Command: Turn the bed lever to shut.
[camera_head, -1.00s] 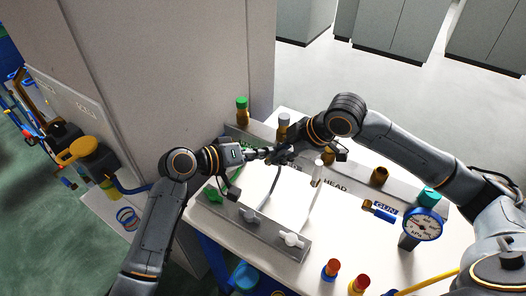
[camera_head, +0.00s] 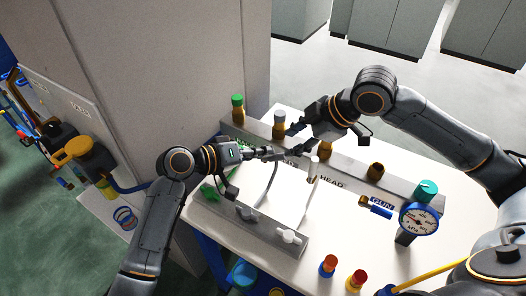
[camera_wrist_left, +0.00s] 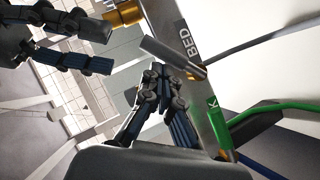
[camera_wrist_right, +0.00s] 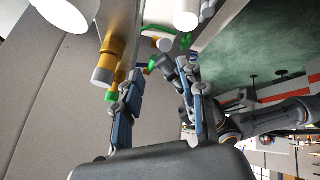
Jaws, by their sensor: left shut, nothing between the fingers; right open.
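The bed lever (camera_wrist_left: 170,55) is a grey bar beside the BED label in the left wrist view. It lies slantwise across the grey rail (camera_wrist_left: 205,97), with brass at its lower right end. My left gripper (camera_wrist_left: 160,74) is shut and empty, its fingertips close beside the lever; I cannot tell if they touch. In the head view the left gripper (camera_head: 268,153) is over the rail at the back of the white table.
A green-handled valve (camera_wrist_left: 275,112) labelled K sits close to the left gripper. Brass fittings (camera_head: 376,171) and a pressure gauge (camera_head: 418,219) stand to the right. A tall grey cabinet (camera_head: 165,85) stands at the left.

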